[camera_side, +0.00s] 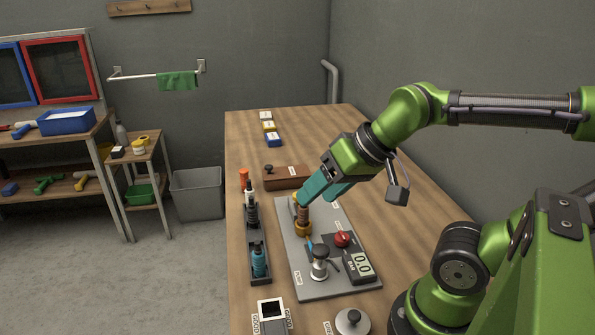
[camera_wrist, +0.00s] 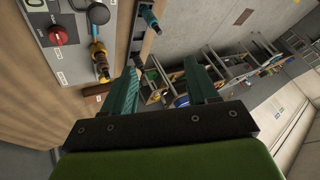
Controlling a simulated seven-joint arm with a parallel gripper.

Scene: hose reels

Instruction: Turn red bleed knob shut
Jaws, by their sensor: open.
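The red knob (camera_side: 342,239) sits on the grey panel (camera_side: 305,255) on the wooden bench, beside a gauge (camera_side: 362,264) reading 0.0. In the wrist view the red knob (camera_wrist: 57,36) is at the upper left, with a pale mark across its top. My gripper (camera_side: 318,193) is open, with teal fingers, tilted over the panel's far end and apart from the knob. In the wrist view nothing sits between the fingertips (camera_wrist: 160,68). The brass fitting (camera_side: 303,225) is near the fingers in the side view; in the wrist view it (camera_wrist: 101,64) lies outside the left finger.
A silver-topped valve (camera_side: 320,262) stands on the panel left of the gauge. Black holders with bottle-like tools (camera_side: 259,262) line the bench's left edge. A brown block (camera_side: 287,177) lies behind the panel. The bench's far right is clear.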

